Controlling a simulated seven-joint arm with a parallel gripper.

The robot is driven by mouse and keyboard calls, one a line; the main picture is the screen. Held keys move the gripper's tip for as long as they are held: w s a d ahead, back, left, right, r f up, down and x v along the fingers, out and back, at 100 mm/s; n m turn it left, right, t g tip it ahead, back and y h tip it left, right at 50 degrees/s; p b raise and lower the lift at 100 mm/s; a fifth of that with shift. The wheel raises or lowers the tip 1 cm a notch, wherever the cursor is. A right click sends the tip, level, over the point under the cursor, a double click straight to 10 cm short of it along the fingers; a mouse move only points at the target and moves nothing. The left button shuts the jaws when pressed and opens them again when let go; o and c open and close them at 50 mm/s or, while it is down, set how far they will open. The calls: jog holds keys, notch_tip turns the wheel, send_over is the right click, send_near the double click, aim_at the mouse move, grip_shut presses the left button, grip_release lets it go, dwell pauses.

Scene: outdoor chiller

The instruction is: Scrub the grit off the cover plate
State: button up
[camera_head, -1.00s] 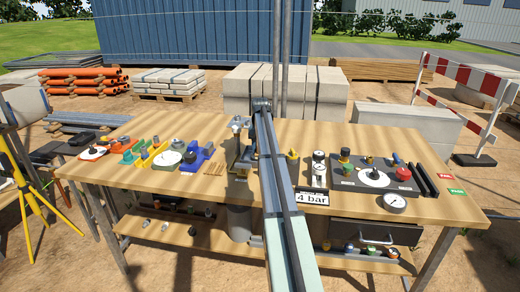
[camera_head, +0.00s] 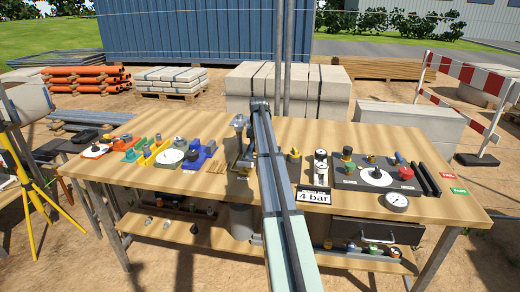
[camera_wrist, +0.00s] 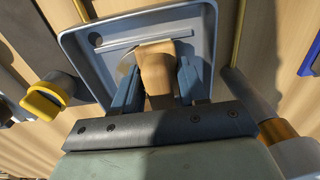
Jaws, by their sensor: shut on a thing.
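My gripper (camera_wrist: 157,88) is shut on a tan, wood-coloured block (camera_wrist: 156,65), which sits between its two blue-grey fingers. The block's far end lies over a light grey plate with a raised rim, which I take to be the cover plate (camera_wrist: 112,62). The plate has a dark round hole near one corner and a raised straight bar. A round patch shows partly behind the block. I cannot tell whether the block touches the plate, and no grit is clear. In the head view my arm and gripper hide most of this spot.
In the wrist view a yellow-handled valve (camera_wrist: 42,102) is left of the plate, and a grey and copper pipe (camera_wrist: 265,110) is right. On the wooden bench (camera_head: 275,208), coloured fittings stand left, and a dark panel (camera_head: 345,181), gauge (camera_head: 396,202) and "4 bar" sign (camera_head: 314,196) stand right.

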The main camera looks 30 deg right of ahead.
jog(key=shift+s+d+f, duration=0.1)
jog(key=shift+s+d, duration=1.2)
jog(key=shift+w+a, duration=0.1)
jog(key=shift+w+a, duration=1.25)
jog(key=shift+s+d+f, duration=0.1)
jog(key=shift+s+d, duration=1.25)
jog(key=shift+s, duration=0.05)
jog(key=shift+w+a, duration=0.1)
jog(key=shift+w, duration=0.05)
jog(key=shift+w+a, duration=1.2)
jog(key=shift+a, duration=0.05)
